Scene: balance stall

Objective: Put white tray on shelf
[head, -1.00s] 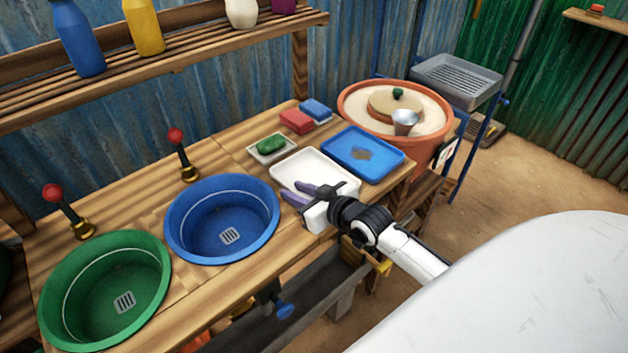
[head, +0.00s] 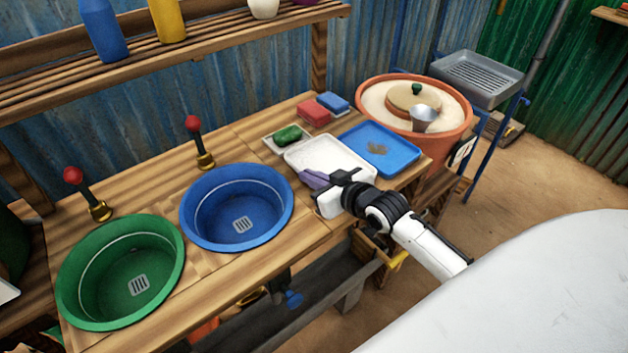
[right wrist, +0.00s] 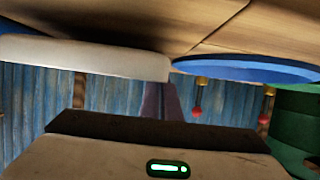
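The white tray (head: 322,152) lies flat on the wooden counter, between the blue basin and a blue tray. My right gripper (head: 314,179) is at its front left corner. The purple fingers are close together there and look shut on the tray's rim, though the contact is partly hidden. The right wrist view looks upside down and shows the tray's pale side (right wrist: 85,58) meeting the fingers (right wrist: 162,100). The slatted wooden shelf (head: 215,38) runs above the back of the counter at upper left. My left gripper is not in view.
Blue (head: 287,212) and green (head: 170,285) basins are set in the counter, left of the tray. A blue tray (head: 405,160), a small dish with a green item, and red and blue blocks lie close by. Bottles stand on the shelf, with bare slats between some.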

